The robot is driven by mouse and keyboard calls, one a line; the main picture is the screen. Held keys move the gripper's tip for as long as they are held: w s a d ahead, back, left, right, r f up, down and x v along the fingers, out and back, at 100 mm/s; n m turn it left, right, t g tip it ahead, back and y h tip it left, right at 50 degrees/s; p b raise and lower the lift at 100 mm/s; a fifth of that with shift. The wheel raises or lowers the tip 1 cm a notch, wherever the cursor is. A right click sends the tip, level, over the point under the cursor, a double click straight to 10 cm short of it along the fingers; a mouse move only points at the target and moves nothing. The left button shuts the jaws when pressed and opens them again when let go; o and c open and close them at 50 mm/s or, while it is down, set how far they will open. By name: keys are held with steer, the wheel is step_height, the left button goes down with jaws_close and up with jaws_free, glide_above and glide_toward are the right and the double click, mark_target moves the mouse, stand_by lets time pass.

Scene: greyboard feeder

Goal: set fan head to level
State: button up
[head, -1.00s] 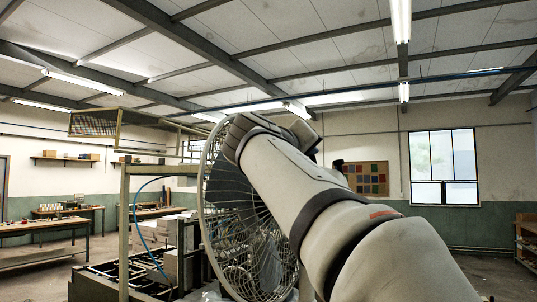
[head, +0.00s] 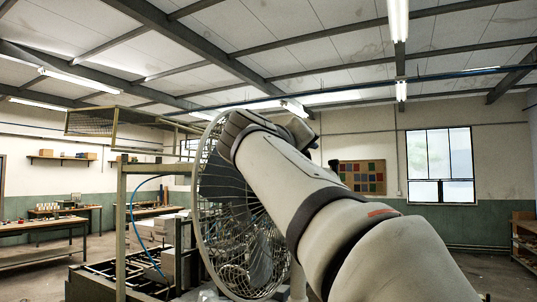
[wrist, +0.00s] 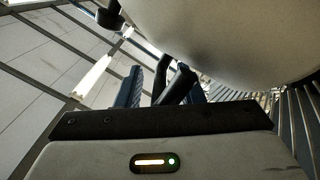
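The fan head (head: 238,240) is a big round wire cage left of the picture's middle in the head view. The top of its rim lies farther left than its bottom, so it looks tilted. My arm covers its upper right part. My gripper (wrist: 165,90) is at the back of the fan in the wrist view, its blue fingers apart. A dark bar (wrist: 178,84) shows between them; I cannot tell whether they touch it. The pale rounded housing (wrist: 235,45) fills the upper right, just beyond the gripper. In the head view the fingers are hidden.
A metal frame (head: 121,230) with a mesh guard on top stands left of the fan, with grey board stacks (head: 150,232) and a blue hose by it. Workbenches (head: 40,226) line the left wall. Floor to the right of my arm looks fairly clear.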

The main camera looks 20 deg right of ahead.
steer(key=b+v, duration=0.2)
steer(key=v, duration=0.5)
steer(key=shift+s+a, duration=0.15)
